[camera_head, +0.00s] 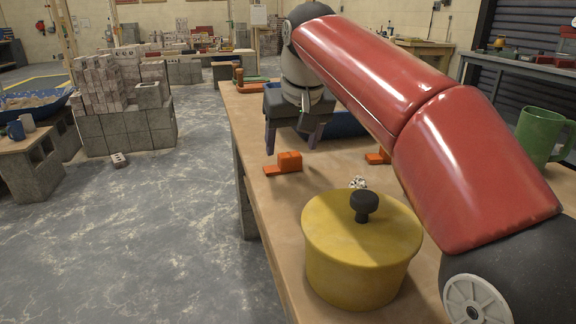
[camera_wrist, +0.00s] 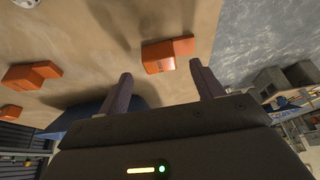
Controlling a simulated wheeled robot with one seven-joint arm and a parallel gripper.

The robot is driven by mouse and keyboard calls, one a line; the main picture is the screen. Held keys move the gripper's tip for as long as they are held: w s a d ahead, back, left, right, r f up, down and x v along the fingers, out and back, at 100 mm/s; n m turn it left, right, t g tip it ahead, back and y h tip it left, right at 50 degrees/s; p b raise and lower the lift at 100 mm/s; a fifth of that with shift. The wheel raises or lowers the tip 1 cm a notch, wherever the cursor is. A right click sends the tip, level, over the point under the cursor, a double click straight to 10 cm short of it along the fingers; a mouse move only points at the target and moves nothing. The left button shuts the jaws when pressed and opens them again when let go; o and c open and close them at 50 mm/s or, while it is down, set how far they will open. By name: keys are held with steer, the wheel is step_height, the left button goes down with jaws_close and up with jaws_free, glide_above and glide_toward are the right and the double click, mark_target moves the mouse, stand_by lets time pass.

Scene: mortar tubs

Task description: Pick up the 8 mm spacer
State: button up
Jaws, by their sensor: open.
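I cannot tell for certain which thing is the 8 mm spacer. A small white speckled cluster (camera_head: 358,182) lies behind the yellow pot, too small to make out. An orange stepped block (camera_head: 284,163) lies on the workbench near its left edge; it also shows in the wrist view (camera_wrist: 167,54), just beyond the fingertips. My gripper (camera_head: 291,134) is open and empty, above the bench and behind that block in the head view. In the wrist view its fingers (camera_wrist: 160,76) stand apart, with the block ahead of the gap and not between them.
A yellow lidded pot (camera_head: 340,262) stands at the front of the workbench (camera_head: 258,205). Another orange block (camera_head: 376,158) is partly behind my arm. A blue tub (camera_head: 346,125) is beyond the gripper. A green mug (camera_head: 541,137) stands at right. Bare bench surrounds the left block.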

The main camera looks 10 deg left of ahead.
steer(key=x, duration=0.2)
steer(key=shift+w+a+f, duration=0.1)
steer(key=shift+w+f, duration=0.05)
steer(key=shift+f, duration=0.25)
steer(key=shift+c, duration=0.3)
steer(key=c, duration=1)
steer(key=shift+r, duration=0.1)
